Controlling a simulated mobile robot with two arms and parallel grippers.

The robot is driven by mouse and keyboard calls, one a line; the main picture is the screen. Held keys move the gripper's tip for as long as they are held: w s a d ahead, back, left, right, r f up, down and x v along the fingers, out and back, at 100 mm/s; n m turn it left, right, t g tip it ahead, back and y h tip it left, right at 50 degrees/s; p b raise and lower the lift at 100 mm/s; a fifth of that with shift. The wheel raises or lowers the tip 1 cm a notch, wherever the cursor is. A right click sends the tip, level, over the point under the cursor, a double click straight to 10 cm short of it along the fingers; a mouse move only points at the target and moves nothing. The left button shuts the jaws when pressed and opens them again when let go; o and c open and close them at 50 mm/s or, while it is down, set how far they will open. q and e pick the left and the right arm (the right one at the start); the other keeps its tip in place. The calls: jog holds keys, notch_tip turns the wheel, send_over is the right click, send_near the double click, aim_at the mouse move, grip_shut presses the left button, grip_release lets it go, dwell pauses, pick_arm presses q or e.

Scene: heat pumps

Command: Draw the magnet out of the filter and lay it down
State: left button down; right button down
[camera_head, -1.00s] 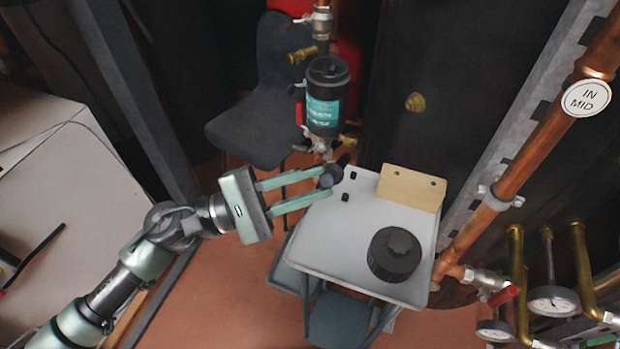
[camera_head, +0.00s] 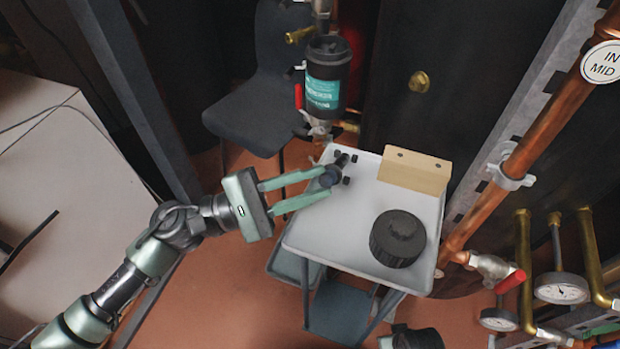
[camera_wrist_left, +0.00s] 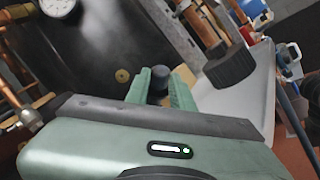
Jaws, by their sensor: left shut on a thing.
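The filter (camera_head: 325,85) is a black upright cylinder with a teal label on the pipe behind the tray. In the left wrist view the magnet's dark head (camera_wrist_left: 159,80) sits between the two green fingers.
A black ribbed cap (camera_head: 397,238) stands at the tray's right front. A wooden block (camera_head: 414,172) is at its back right, and small dark pegs (camera_head: 354,158) stand near the magnet. The tray's middle is clear. Copper pipes and gauges (camera_head: 561,288) stand to the right.

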pick_arm(q)
jog(key=shift+f, duration=0.2)
jog(key=c, duration=1.1)
grip_release()
jog(key=shift+c, duration=0.2)
